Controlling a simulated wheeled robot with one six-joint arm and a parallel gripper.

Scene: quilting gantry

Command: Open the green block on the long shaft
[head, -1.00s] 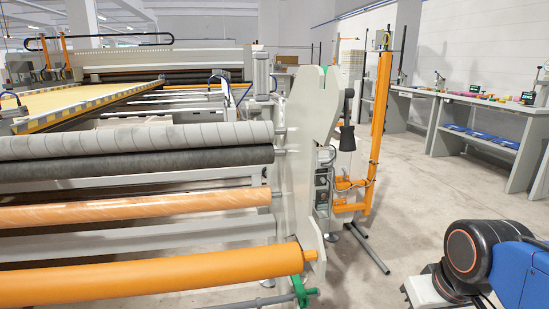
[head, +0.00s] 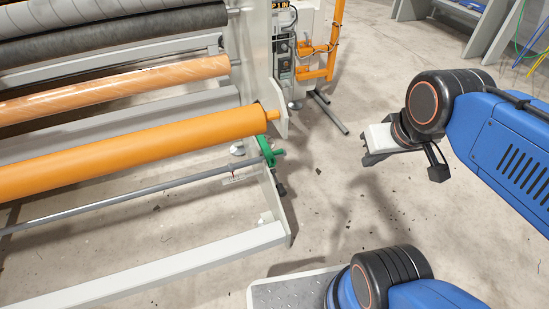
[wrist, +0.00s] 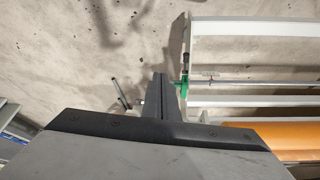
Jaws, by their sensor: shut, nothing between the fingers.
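The green block (head: 266,151) sits at the right end of the long grey shaft (head: 130,200), on the machine's end frame below the orange roller. Whether the block is open or closed is too small to tell. In the wrist view the green block (wrist: 184,88) shows just right of my fingers, at the end of the shaft (wrist: 245,85). My gripper (head: 367,158) is right of the block in the head view, clearly apart from it. Its fingers (wrist: 161,82) are shut and empty.
An orange roller (head: 130,152) with a stub end lies just above the block. The end frame (head: 275,215) and a light floor beam (head: 160,264) are beside and below it. An orange post and stand legs (head: 330,112) are behind. The floor between gripper and block is open.

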